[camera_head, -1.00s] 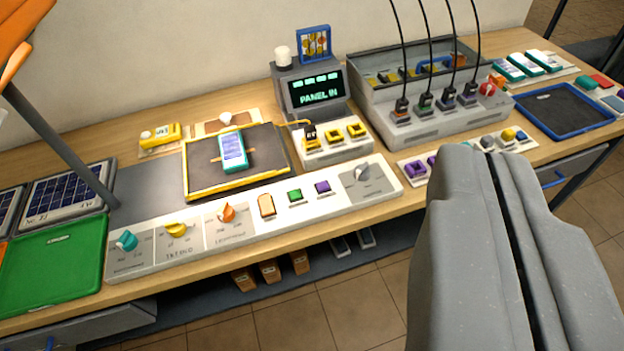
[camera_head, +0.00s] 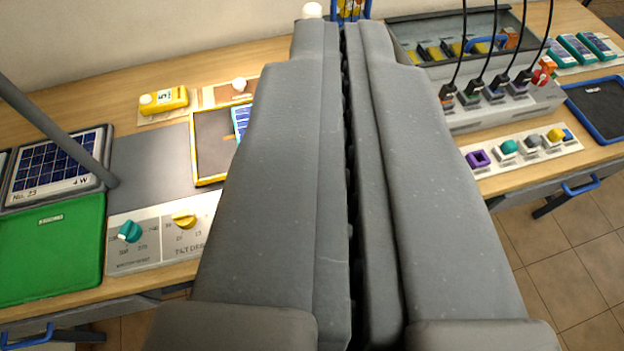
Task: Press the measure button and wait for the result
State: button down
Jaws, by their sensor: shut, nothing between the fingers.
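My gripper (camera_head: 343,30) is shut and empty. Its two long grey fingers fill the middle of the view and reach over the bench from the front. They hide the display unit, the measure buttons and most of the control strip. The left end of the control strip (camera_head: 124,262) shows, with a teal knob (camera_head: 130,232) and a yellow knob (camera_head: 184,221). A sliver of the blue-and-white device (camera_head: 241,121) shows beside the left finger, on the yellow-edged mat (camera_head: 194,150). I cannot tell whether the fingertips touch anything.
A green tray (camera_head: 52,262) and a solar panel (camera_head: 58,168) lie at the left. A grey pole (camera_head: 50,130) crosses there. At the right are a grey charger box (camera_head: 520,105) with hanging black cables, a row of coloured knobs (camera_head: 520,150) and a blue-edged tray (camera_head: 598,105).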

jog(key=shift+w, duration=0.2)
jog(key=w+a+f+m+g+y+p, duration=0.1)
jog(key=w+a+f+m+p, duration=0.1)
jog(key=w+f+p, duration=0.65)
jog(key=w+a+f+m+g+y+p, duration=0.1)
jog(key=w+a+f+m+g+p, duration=0.15)
jog(key=w+f, duration=0.65)
jog(key=w+d+f+m+g+h+p, duration=0.1)
jog(key=f+p, duration=0.4)
jog(key=f, duration=0.5)
jog(key=w+d+f+m+g+h+p, duration=0.1)
jog(key=w+f+m+p, duration=0.4)
jog(key=f, duration=0.6)
jog(key=shift+d+g+h+p, duration=0.35)
jog(key=shift+d+h+p, duration=0.2)
jog(key=shift+d, duration=0.35)
jog(key=shift+w+f, duration=0.1)
jog(key=shift+f, duration=0.1)
notch_tip(320, 180, down, 9)
jog(key=b, duration=0.7)
jog(key=shift+r, duration=0.2)
jog(key=shift+f, duration=0.1)
